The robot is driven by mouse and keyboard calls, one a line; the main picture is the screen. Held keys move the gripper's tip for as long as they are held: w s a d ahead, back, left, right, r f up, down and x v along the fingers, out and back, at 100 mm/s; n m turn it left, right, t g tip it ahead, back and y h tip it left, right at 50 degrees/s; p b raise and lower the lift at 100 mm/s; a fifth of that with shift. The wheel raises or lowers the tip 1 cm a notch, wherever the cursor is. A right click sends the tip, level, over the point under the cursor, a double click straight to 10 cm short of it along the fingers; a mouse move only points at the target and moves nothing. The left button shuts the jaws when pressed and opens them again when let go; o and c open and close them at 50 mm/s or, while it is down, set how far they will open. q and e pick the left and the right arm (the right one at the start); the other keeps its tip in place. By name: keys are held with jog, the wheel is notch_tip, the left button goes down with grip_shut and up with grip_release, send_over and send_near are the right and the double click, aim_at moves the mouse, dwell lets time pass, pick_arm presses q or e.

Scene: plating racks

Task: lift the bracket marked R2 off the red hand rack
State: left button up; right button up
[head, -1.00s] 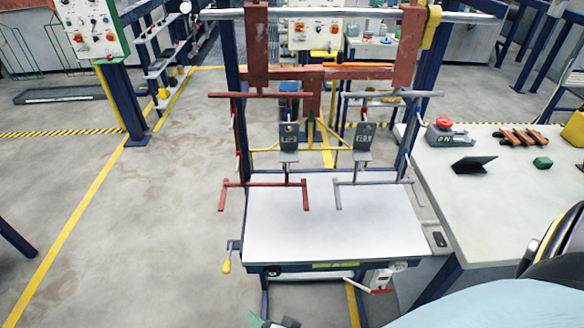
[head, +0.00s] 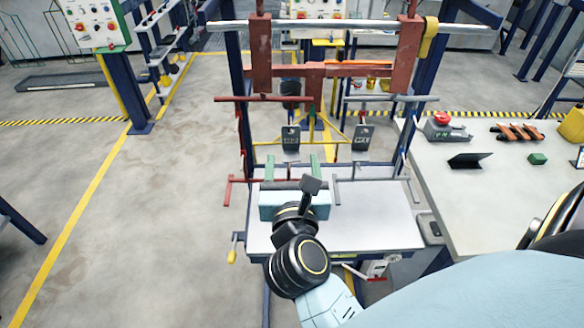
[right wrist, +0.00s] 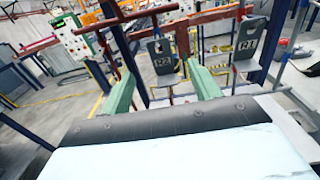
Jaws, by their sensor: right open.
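The bracket marked R2 (head: 291,139) is a dark grey plate hanging from the red hand rack (head: 240,98), left of a similar plate. In the right wrist view its R2 marking reads clearly on the plate (right wrist: 163,58). My right gripper (head: 291,163) is open, with green fingers, just below and in front of R2. In the right wrist view the open fingers (right wrist: 160,70) stand either side of R2's lower end, with nothing held; the exact depth gap cannot be told. The lower red bar is partly hidden by my gripper. My left gripper is not in view.
A bracket marked R1 (right wrist: 250,42) hangs to the right on a grey rack (head: 390,98). A white table (head: 385,225) lies below. A side bench (head: 480,200) on the right carries a red-button box (head: 442,127) and orange parts. Blue posts flank the racks.

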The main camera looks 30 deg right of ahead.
aim_at(291, 127)
jog(key=p+x, duration=0.2)
jog(key=x, duration=1)
jog(key=shift+s, duration=0.1)
jog(key=shift+c, duration=0.4)
jog(key=shift+r, duration=0.1)
jog(key=c, duration=1)
jog(key=shift+r+p, duration=0.2)
jog(key=shift+p, duration=0.25)
jog(key=shift+s+a+r+p, duration=0.15)
jog(key=shift+r+p, duration=0.15)
jog(key=shift+p, duration=0.05)
jog(key=shift+s, duration=0.1)
jog(key=shift+s+a+r+p, duration=0.25)
jog(key=shift+s+r+p, duration=0.1)
